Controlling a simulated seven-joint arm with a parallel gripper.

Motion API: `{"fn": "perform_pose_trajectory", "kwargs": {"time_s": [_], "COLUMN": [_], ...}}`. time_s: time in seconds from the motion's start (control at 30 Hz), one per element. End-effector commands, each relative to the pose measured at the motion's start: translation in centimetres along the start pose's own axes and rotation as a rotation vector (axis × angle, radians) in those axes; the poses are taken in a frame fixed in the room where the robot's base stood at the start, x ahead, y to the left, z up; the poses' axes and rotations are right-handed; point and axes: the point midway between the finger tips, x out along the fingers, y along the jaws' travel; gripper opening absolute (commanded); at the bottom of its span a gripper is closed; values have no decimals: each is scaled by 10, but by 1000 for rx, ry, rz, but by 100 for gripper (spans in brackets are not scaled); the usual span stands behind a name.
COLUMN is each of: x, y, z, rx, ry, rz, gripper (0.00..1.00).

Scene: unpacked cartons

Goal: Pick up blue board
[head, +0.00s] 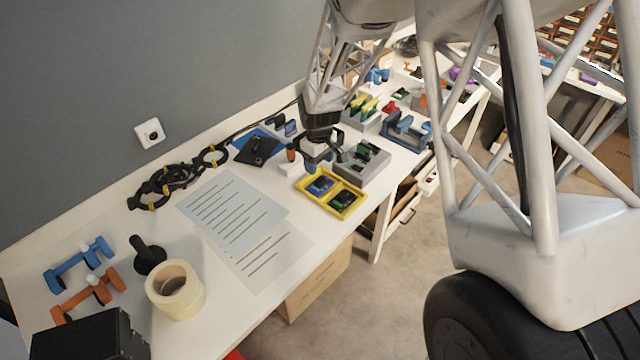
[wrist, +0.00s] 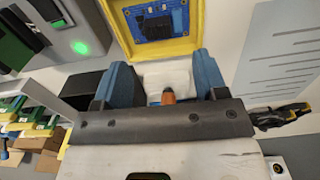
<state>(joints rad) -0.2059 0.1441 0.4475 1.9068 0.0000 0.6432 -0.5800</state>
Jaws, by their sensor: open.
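A yellow two-compartment tray (head: 331,192) lies on the white table, at the front edge side. The blue board (head: 320,184) lies in its left compartment, and a dark board with some green (head: 342,200) lies in the right one. My gripper (head: 320,160) is above the table just behind the tray. In the wrist view its blue fingers (wrist: 162,76) are apart, with nothing held between them, and short of the board.
A grey fixture (head: 362,166) with a green light stands right of the tray. A small white block with an orange-brown top (head: 290,160) stands behind it. Printed sheets (head: 235,205) lie to the left. A black board on a blue mat (head: 258,148) lies further back.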

Motion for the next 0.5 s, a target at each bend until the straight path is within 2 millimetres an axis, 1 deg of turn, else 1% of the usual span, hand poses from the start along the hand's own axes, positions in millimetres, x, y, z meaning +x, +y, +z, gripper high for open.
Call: {"fn": "perform_pose_trajectory", "kwargs": {"time_s": [0.33, 0.5], "x": [1, 12], "y": [0, 0], "z": [0, 0], "rx": [0, 0], "ry": [0, -1], "rz": [0, -1], "gripper": [66, 66]}}
